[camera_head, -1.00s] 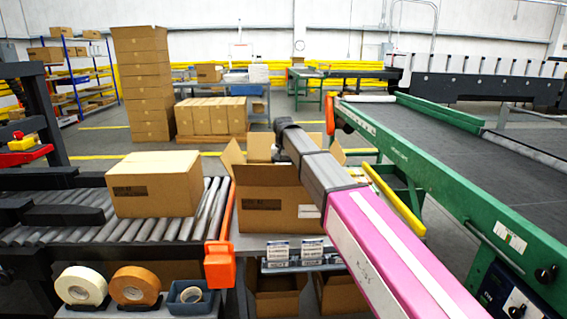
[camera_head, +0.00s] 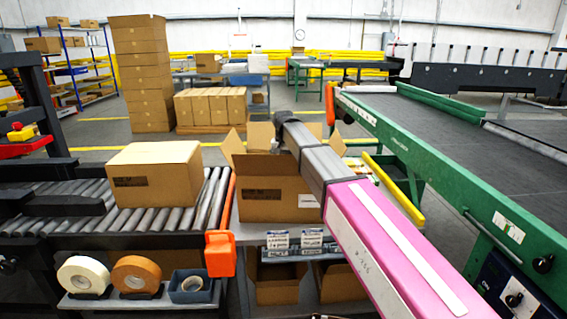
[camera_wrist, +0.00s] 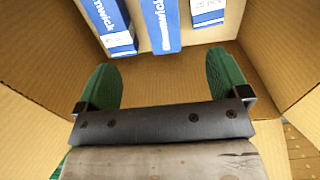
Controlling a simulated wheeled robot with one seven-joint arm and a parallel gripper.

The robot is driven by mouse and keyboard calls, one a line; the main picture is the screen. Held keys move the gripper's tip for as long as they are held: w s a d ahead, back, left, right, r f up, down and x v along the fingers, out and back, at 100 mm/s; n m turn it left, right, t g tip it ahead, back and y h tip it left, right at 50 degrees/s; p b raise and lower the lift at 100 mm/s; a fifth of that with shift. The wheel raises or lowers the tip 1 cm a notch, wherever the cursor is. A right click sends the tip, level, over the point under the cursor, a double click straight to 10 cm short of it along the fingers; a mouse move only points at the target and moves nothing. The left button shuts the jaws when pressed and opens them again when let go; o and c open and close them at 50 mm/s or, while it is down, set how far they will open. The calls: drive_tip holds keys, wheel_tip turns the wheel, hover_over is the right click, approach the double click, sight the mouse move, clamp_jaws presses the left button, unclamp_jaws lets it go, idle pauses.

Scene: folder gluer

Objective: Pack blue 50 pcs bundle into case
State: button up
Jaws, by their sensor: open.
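The open case (camera_head: 272,196) is a brown carton with raised flaps on the grey packing table, right of the roller conveyor. Its cardboard wall (camera_wrist: 40,70) surrounds much of the wrist view. Several blue-and-white bundles (camera_wrist: 160,25) with printed lettering are at the top of the wrist view, inside the case. My gripper (camera_wrist: 162,68) has two green fingers, spread wide with nothing between them. The fingers are inside or just over the case, pointing toward the bundles, with a visible gap. In the head view my arm reaches over the case and the gripper is hidden.
A closed carton (camera_head: 155,172) sits on the roller conveyor (camera_head: 120,218) to the left. Tape rolls (camera_head: 137,278) stand in front of it. A green-framed belt conveyor (camera_head: 440,180) runs along the right. An orange part (camera_head: 220,255) stands between the rollers and the table.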

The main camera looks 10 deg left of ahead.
wheel_tip(320, 180, up, 11)
idle(0.5)
drive_tip(key=shift+f, duration=0.1)
idle(0.4)
